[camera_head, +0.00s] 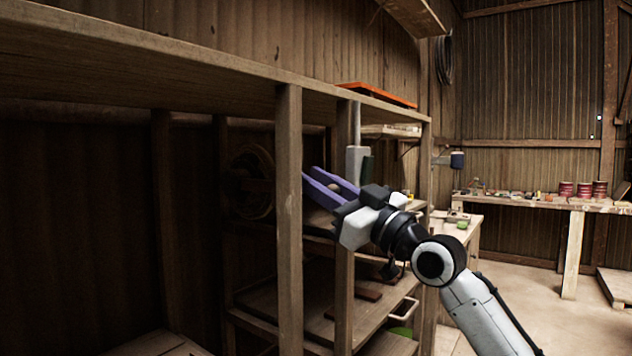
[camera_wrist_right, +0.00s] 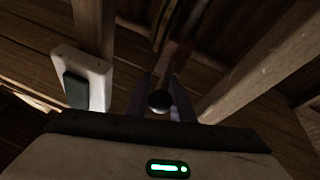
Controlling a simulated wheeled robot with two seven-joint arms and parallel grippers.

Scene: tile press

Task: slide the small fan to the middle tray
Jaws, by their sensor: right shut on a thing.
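My right gripper (camera_head: 331,186) has purple fingers and reaches in between the posts of a wooden rack. In the right wrist view its fingers are around a dark round knob (camera_wrist_right: 159,100), with a reddish-brown bar beyond it. I cannot pick out a small fan for certain. A round, wheel-like thing (camera_head: 250,182) stands in shadow left of the gripper. A tray-like board (camera_head: 375,315) with a pale handle (camera_head: 405,308) is low in the rack; which tray is the middle one is unclear. My left gripper is out of view.
A wooden post (camera_head: 289,220) stands close left of the gripper. A white box with a dark green panel (camera_head: 356,160) hangs just behind it; it also shows in the wrist view (camera_wrist_right: 82,78). A workbench (camera_head: 560,202) with red cans stands at right; floor there is open.

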